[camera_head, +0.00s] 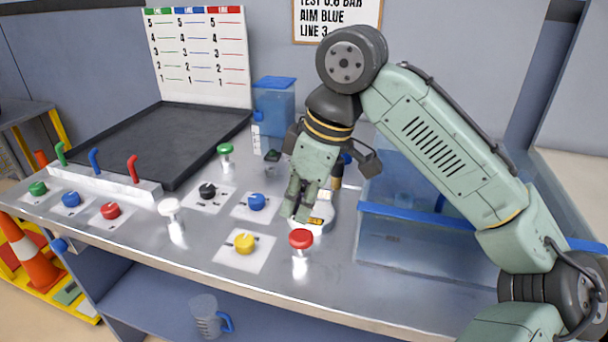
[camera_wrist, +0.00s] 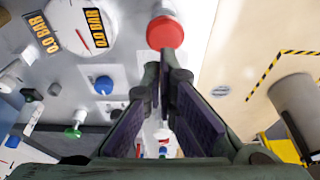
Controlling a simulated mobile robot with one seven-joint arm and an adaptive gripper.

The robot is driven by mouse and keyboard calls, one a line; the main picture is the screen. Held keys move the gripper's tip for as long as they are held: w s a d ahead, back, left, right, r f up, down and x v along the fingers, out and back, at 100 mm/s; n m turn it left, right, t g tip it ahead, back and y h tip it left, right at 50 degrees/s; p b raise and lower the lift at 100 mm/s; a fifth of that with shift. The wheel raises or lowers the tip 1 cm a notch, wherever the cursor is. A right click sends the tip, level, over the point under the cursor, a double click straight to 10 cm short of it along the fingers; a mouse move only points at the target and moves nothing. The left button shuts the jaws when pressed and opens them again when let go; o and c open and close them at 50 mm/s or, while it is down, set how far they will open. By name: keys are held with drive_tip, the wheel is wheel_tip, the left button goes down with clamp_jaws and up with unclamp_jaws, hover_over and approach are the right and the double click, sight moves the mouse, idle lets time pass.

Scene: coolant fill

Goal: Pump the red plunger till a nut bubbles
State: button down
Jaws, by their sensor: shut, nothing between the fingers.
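The red plunger (camera_head: 300,238) is a round red cap on a white post near the front edge of the metal bench. In the wrist view its red cap (camera_wrist: 165,32) is just beyond my fingertips. My gripper (camera_head: 302,212) points down over the bench, close behind the plunger. Its fingers (camera_wrist: 165,65) are shut and empty; I cannot tell if they touch the cap. A clear tank with a blue rim (camera_head: 410,215) stands to the right, partly behind my arm. I cannot make out a nut or bubbles. A gauge (camera_wrist: 85,25) reads 0.0 BAR.
A white-capped plunger (camera_head: 169,207), green plunger (camera_head: 225,150), and yellow (camera_head: 244,243), blue (camera_head: 256,201) and black (camera_head: 207,190) knobs stand around. Coloured levers (camera_head: 94,160) are at left, before a black tray (camera_head: 165,140). A blue-lidded container (camera_head: 273,105) stands behind.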

sight(301, 239)
drive_tip(key=shift+f, duration=1.1)
